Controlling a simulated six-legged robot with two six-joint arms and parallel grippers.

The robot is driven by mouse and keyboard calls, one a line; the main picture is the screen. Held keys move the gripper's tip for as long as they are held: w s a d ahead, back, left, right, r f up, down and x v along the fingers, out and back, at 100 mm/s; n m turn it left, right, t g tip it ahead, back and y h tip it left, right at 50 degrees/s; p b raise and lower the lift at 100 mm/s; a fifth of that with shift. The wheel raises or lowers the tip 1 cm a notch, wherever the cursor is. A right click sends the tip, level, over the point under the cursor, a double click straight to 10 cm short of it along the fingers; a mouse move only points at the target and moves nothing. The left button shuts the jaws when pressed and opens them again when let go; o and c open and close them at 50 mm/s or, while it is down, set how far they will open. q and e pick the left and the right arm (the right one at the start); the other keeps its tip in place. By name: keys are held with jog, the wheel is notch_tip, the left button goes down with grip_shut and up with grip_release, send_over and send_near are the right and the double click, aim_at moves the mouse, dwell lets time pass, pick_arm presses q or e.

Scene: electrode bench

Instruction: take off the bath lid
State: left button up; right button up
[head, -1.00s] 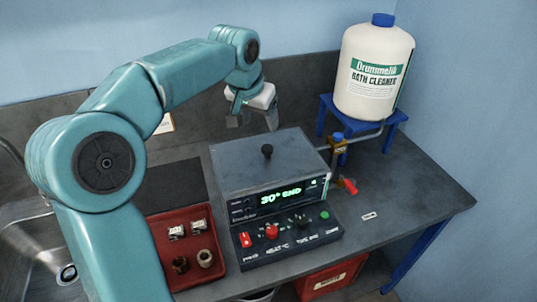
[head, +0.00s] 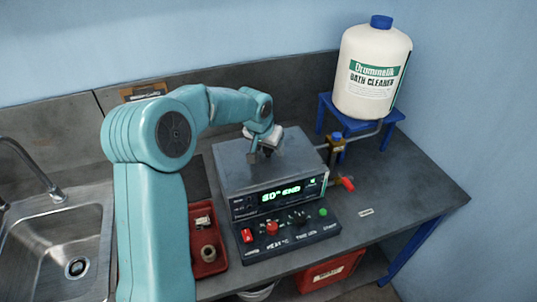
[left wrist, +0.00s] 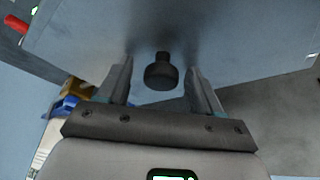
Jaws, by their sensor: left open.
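The bath is a dark box with a lit display, and its flat grey lid (head: 230,160) lies on top. My left gripper (head: 262,158) is over the lid's middle, where it hides most of the knob in the head view. In the left wrist view the black lid knob (left wrist: 161,72) stands between the two fingers of my left gripper (left wrist: 160,85). The fingers are open, with a gap on each side of the knob. The lid (left wrist: 230,35) fills the upper part of that view. My right gripper is not in view.
A white cleaner bottle (head: 372,75) stands on a blue stand (head: 362,117) behind right, with a tap and red lever (head: 346,184) beside the bath. A red tray (head: 208,262) with small parts is at front left, near a sink (head: 50,235).

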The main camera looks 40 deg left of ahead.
pick_arm(q)
jog(key=shift+s+d+r, duration=0.1)
jog(key=shift+s+d, duration=0.05)
jog(key=shift+s+r, duration=0.1)
jog(key=shift+s, duration=0.05)
jog(key=shift+c, duration=0.3)
jog(key=c, duration=0.6)
jog(key=shift+w, duration=0.2)
grip_shut()
